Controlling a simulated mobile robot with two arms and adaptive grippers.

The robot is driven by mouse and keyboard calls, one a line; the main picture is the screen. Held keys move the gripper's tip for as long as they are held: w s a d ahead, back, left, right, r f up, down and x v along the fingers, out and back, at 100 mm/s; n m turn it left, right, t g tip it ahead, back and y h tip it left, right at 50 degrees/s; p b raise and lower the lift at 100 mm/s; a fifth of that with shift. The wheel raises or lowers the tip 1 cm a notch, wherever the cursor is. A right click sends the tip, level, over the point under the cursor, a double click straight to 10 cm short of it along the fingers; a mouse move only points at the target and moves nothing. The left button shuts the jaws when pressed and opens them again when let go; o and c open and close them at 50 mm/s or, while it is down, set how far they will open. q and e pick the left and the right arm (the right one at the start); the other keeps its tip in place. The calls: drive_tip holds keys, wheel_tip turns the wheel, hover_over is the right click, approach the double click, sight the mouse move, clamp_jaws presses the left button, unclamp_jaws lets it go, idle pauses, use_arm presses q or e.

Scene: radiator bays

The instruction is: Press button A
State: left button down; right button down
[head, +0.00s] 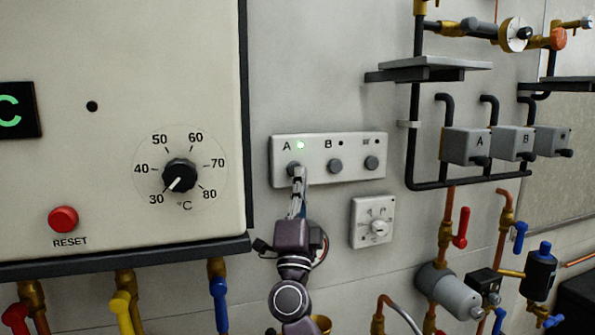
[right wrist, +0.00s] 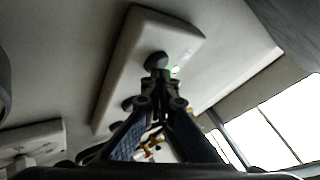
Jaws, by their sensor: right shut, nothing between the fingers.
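A white button panel (head: 327,158) is on the wall, with buttons A, B and a third one in a row. Button A (head: 293,168) is the leftmost, and a small green light (head: 300,145) glows above it. My right gripper (head: 298,172) is shut and empty, with its fingertips at button A and partly covering it. In the right wrist view the closed fingertips (right wrist: 160,76) meet the lower side of the dark round button A (right wrist: 156,60); they seem to touch it, but I cannot tell whether it is pushed in. My left gripper is not in view.
A boiler front (head: 115,190) with a temperature dial (head: 180,176) and red reset button (head: 63,219) stands at the left. A small thermostat (head: 372,221) is below the panel. Pipes, valves and grey boxes (head: 466,146) fill the right side.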

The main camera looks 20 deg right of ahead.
drive_tip(key=s+p, duration=0.1)
drive_tip(key=s, duration=0.2)
drive_tip(key=s+p, duration=0.2)
drive_tip(key=shift+s+f+p, duration=0.2)
drive_tip(key=shift+s+p, duration=0.1)
drive_tip(key=shift+s, duration=0.1)
idle(0.4)
